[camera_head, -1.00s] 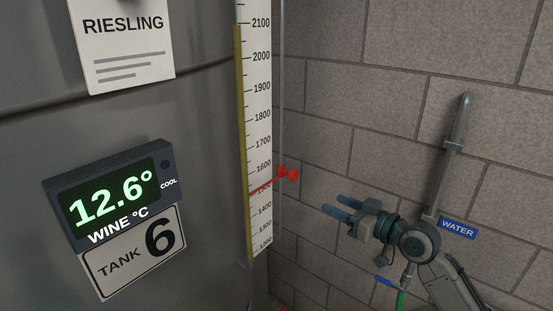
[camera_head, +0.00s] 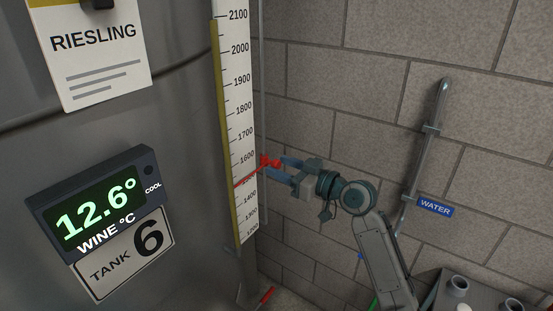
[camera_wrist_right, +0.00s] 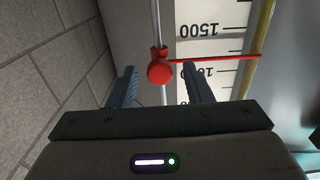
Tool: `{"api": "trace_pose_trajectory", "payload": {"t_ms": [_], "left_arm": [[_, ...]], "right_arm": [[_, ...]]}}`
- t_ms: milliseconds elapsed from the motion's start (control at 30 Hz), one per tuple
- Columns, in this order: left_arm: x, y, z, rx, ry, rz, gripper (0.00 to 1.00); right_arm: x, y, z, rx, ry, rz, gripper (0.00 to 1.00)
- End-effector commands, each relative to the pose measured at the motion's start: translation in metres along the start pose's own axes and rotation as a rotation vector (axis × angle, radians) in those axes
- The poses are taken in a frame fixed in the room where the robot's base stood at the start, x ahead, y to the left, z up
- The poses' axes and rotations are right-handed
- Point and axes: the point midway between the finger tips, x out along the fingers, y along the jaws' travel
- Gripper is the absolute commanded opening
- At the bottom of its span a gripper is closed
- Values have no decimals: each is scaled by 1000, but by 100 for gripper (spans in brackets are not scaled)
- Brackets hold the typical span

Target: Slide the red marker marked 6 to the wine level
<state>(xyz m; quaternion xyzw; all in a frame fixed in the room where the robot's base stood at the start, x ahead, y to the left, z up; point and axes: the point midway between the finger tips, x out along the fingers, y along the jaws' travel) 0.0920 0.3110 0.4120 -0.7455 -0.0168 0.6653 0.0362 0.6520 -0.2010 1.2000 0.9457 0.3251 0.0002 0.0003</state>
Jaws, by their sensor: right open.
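The red marker (camera_head: 270,162) has a round knob and a thin red pointer across the white scale (camera_head: 236,120), near the 1500 mark. Its knob sits on a thin vertical rod beside the scale. The yellow wine column (camera_head: 225,130) runs along the scale's left edge, with its top a little below 2100, well above the pointer. My right gripper (camera_head: 277,168) is open at the knob. In the right wrist view the knob (camera_wrist_right: 160,70) appears between the two open fingers, with gaps on both sides. The tank plate (camera_head: 125,253) reads 6. My left gripper is not in view.
The steel tank (camera_head: 175,130) fills the left, with a temperature display (camera_head: 98,205) showing 12.6° and a Riesling card (camera_head: 97,55). A block wall (camera_head: 340,110) stands behind, with a water pipe (camera_head: 428,140) at right. Grey cups (camera_head: 457,286) stand at lower right.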

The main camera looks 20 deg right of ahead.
Motion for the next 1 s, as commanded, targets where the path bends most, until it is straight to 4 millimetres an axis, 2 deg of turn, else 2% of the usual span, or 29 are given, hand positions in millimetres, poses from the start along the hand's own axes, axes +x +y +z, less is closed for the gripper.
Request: {"api": "trace_pose_trajectory", "payload": {"t_ms": [33,200,533,567,767,800,1000], "left_arm": [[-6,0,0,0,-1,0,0],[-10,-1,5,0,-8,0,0],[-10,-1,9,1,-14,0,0],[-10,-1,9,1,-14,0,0],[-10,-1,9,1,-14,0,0],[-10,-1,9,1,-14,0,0],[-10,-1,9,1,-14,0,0]], "right_arm": [[7,0,-3,5,2,0,46],[19,0,-1,2,1,0,46],[21,0,0,0,0,0,46],[21,0,0,0,0,0,42],[21,0,0,0,0,0,2],[21,0,0,0,0,0,0],[23,1,-2,0,1,0,0]]}}
